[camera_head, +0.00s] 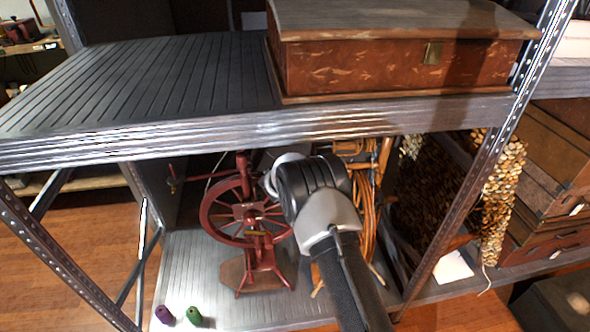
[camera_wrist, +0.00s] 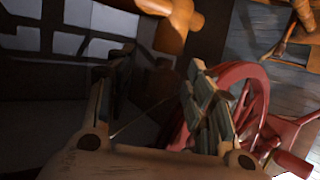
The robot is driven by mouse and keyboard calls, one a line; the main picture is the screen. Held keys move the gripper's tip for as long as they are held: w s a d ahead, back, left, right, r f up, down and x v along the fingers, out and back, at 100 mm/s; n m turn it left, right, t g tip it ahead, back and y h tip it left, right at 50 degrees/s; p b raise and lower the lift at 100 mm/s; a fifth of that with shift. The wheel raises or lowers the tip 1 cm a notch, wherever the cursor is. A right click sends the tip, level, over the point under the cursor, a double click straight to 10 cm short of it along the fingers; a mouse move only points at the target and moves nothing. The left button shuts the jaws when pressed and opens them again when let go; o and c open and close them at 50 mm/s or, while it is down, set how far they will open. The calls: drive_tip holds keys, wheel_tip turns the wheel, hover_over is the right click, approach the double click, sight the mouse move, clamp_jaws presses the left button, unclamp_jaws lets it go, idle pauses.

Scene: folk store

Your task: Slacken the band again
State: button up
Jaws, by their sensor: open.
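The red spinning wheel (camera_head: 217,214) stands upright on the lower shelf in the head view. Its red rim (camera_wrist: 262,92) and frame show at the right of the wrist view. My gripper (camera_wrist: 158,88) is open, with its dark padded fingers apart and nothing clearly held. The right finger overlaps the wheel's rim in the picture; I cannot tell whether it touches. A thin pale line crosses between the fingers; I cannot tell whether it is the band. In the head view my wrist hides the fingers and part of the wheel's right side.
Purple (camera_head: 163,314) and green (camera_head: 194,316) spools stand at the lower shelf's front left. The upper shelf (camera_head: 150,85) hangs close above my arm, bearing a wooden chest (camera_head: 385,65). An orange-brown wooden piece (camera_wrist: 178,18) shows beyond the fingers. Strings of shells (camera_head: 500,190) hang at right.

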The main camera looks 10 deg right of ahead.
drive_tip(key=v, duration=1.2)
